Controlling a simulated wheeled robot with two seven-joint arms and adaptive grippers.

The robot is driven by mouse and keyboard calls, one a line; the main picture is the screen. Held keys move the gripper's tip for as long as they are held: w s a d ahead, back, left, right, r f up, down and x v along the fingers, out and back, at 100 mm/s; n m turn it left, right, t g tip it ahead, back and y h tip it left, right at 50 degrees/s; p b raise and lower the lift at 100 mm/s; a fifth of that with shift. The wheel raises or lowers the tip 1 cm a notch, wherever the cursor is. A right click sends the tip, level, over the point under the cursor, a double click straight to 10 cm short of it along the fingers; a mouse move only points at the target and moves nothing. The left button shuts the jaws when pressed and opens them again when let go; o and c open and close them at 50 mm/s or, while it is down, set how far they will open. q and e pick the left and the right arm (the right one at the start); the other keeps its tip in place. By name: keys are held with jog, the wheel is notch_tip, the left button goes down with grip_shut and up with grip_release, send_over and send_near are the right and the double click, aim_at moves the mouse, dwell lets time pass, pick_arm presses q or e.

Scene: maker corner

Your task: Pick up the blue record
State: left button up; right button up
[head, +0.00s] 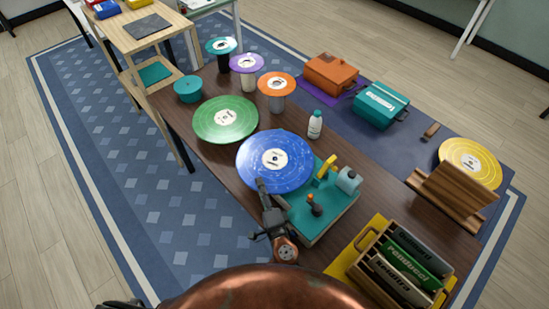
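The blue record (292,172) lies flat, with a cream label, over the far left part of a teal turntable base (312,229). I cannot tell whether it rests there or is held slightly above it. My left gripper (264,190) is at the record's near edge, with a dark finger overlapping the rim. The other finger is hidden, so its grip is unclear. My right gripper is not in view.
A green record (210,125) lies behind left, near small records on stands. A white bottle (315,126) stands behind the turntable. A record crate (368,268), wooden rack (450,197) and yellow record (485,160) are to the right. Orange (331,75) and teal (380,107) cases stand at the back.

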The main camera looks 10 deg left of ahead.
aim_at(254, 172)
pick_arm(q)
jog(key=x, duration=0.5)
jog(key=shift+a, duration=0.3)
grip_shut()
jog(key=shift+r, duration=0.15)
